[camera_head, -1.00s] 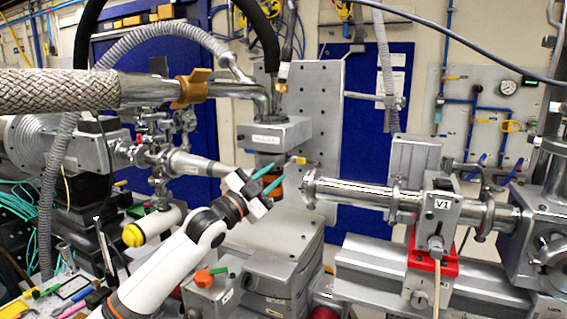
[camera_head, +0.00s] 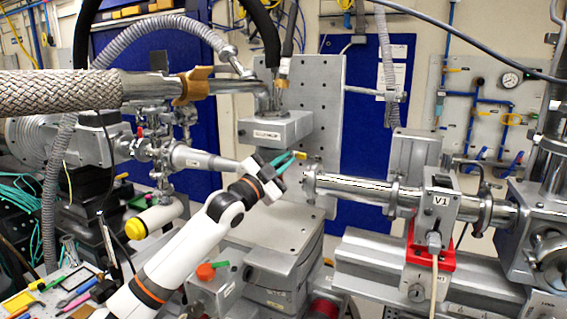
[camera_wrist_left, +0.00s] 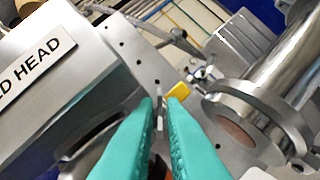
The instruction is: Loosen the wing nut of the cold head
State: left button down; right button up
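The cold head is a grey block (camera_head: 274,129) on the stand in the middle of the head view. Its label plate (camera_wrist_left: 32,70) shows partly in the left wrist view. A small yellow piece, seemingly the wing nut (camera_wrist_left: 179,92), shows just beyond my fingertips; it also shows in the head view (camera_head: 300,154). My left gripper (camera_head: 294,156) has teal fingers that point at it from the left. In the left wrist view the fingers (camera_wrist_left: 162,100) are apart by a narrow gap, with a thin pale pin beyond them. I cannot tell whether they touch the yellow piece. My right gripper is out of view.
A steel beam pipe (camera_head: 350,190) with a flanged end stands close on the right, leading to the V1 valve (camera_head: 441,203). A perforated upright plate (camera_head: 325,110) is behind. A braided hose (camera_head: 60,91) crosses at upper left. Tools lie on a bench (camera_head: 60,293) at lower left.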

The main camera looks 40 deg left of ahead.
pick_arm(q)
jog(key=shift+n, duration=0.3)
dwell(0.4)
jog(key=n+y, duration=0.1)
jog(key=n, duration=0.2)
jog(key=shift+d+t+y+p, duration=0.1)
jog(key=shift+t+y+p, duration=0.2)
jog(key=shift+y, duration=0.1)
jog(key=shift+n+y+p, duration=0.7)
jog(key=shift+n+y, duration=0.5)
jog(key=shift+n, duration=1.4)
jog(key=c, duration=1.6)
grip_release()
jog(key=shift+w+f, duration=0.1)
jog(key=shift+c, duration=0.2)
jog(key=shift+d, duration=0.1)
jog(key=b+v, duration=0.3)
jog(key=v, duration=0.9)
